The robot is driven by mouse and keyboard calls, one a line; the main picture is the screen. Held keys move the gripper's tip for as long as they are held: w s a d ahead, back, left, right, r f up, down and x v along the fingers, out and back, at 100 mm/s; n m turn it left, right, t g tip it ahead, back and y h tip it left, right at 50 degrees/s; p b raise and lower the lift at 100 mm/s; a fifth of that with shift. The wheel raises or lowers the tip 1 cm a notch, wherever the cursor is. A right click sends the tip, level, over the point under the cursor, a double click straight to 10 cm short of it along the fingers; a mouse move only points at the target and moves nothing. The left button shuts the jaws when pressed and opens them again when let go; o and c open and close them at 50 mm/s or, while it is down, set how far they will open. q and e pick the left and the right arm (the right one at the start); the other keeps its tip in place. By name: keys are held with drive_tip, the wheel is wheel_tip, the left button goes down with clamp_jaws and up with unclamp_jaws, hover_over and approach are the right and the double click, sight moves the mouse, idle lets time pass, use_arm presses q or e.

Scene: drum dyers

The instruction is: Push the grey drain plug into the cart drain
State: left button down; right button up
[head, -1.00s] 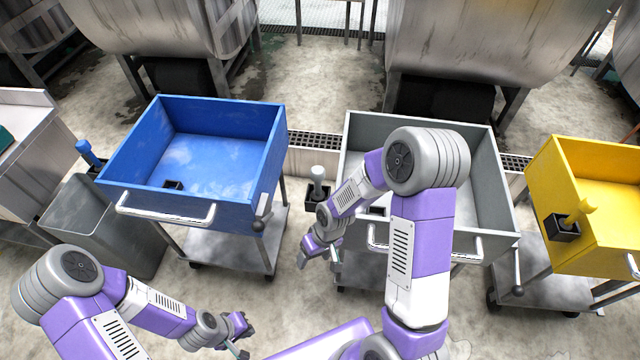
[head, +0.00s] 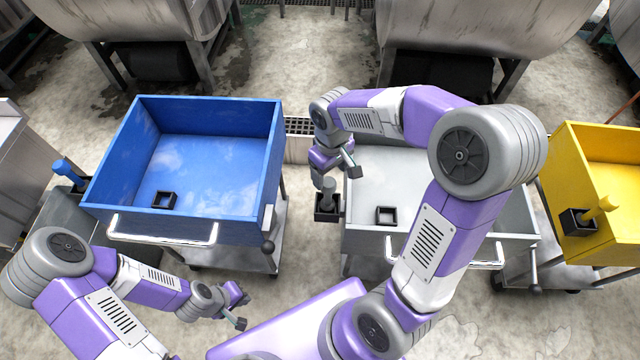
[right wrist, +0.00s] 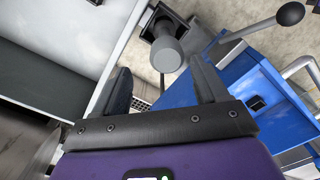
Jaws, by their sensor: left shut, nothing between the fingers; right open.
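The grey drain plug (head: 328,188) stands upright in a black square holder (head: 327,207) on the left side of the grey cart (head: 455,240). The cart drain (head: 387,215) is a black square socket in the floor of that cart, near its front. My right gripper (head: 338,168) is open just above the plug. In the right wrist view, the plug's round grey head (right wrist: 166,54) lies just beyond the gap between the open fingers (right wrist: 163,84). My left gripper (head: 240,307) is shut and empty, low in front of the blue cart.
The blue cart (head: 200,233) stands to the left, with its own drain (head: 164,200) and a blue plug (head: 66,171). The yellow cart (head: 602,240) with a yellow plug (head: 602,206) stands to the right. Large metal drums are behind. My right arm crosses over the grey cart.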

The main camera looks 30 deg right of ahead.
sight(328, 189)
drive_tip(key=f+b, duration=0.1)
drive_tip(key=f, duration=0.3)
drive_tip(key=f+b, duration=0.1)
drive_tip(key=f, duration=0.2)
drive_tip(key=shift+s+a+f+b, duration=0.1)
drive_tip(key=shift+s+a+b, duration=0.2)
drive_tip(key=shift+a, duration=0.1)
drive_tip(key=shift+c, duration=0.2)
drive_tip(key=c, duration=1.2)
